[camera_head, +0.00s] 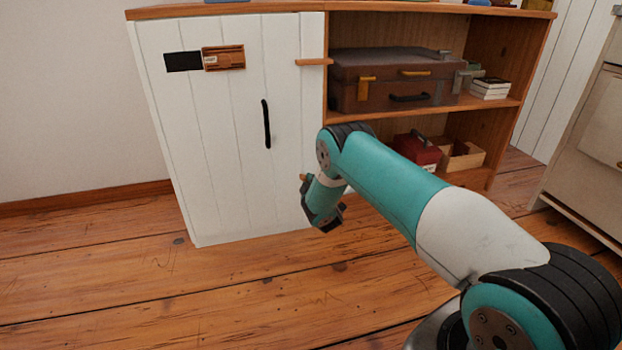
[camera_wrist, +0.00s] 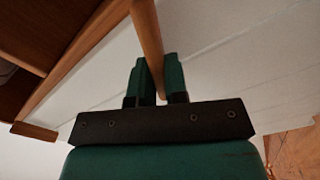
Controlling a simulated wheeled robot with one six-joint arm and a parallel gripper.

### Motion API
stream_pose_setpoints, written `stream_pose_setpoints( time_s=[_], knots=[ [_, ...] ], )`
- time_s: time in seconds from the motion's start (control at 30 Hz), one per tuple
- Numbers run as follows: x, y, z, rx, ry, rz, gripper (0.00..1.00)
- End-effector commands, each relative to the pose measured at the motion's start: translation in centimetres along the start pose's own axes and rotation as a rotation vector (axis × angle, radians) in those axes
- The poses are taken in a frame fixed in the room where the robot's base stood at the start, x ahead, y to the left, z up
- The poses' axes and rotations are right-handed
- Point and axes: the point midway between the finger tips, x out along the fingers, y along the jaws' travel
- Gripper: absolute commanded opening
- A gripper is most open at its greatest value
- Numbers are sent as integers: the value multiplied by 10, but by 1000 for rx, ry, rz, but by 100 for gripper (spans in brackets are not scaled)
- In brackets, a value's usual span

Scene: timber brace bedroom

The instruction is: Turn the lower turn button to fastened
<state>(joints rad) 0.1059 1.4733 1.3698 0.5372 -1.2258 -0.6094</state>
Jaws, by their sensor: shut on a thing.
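The lower turn button (camera_wrist: 148,40) is a slim wooden bar. In the wrist view it runs between the two green fingers of my gripper (camera_wrist: 156,82), which is shut on it. The bar lies at a slant to the cabinet's front edge. In the head view only a small wooden tip of the lower turn button (camera_head: 303,178) shows beside my wrist; the rest is hidden. The upper turn button (camera_head: 313,62) lies level across the edge of the white door (camera_head: 225,150); it also shows in the wrist view (camera_wrist: 35,131).
The door has a black handle (camera_head: 266,124). Open shelves on the right hold a brown suitcase (camera_head: 385,80), a red box (camera_head: 415,150) and a wooden crate (camera_head: 462,156). The plank floor (camera_head: 150,285) in front of the cabinet is clear on the left.

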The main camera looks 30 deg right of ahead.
Motion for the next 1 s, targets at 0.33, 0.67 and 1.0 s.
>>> stream_pose_setpoints(
  time_s=[0.33,0.67,1.0],
  knots=[
    [1,-3,-1,-277,2,3,0],
    [2,-5,-1,-426,3,4,0],
    [2,-6,-1,-463,3,4,0]
  ],
)
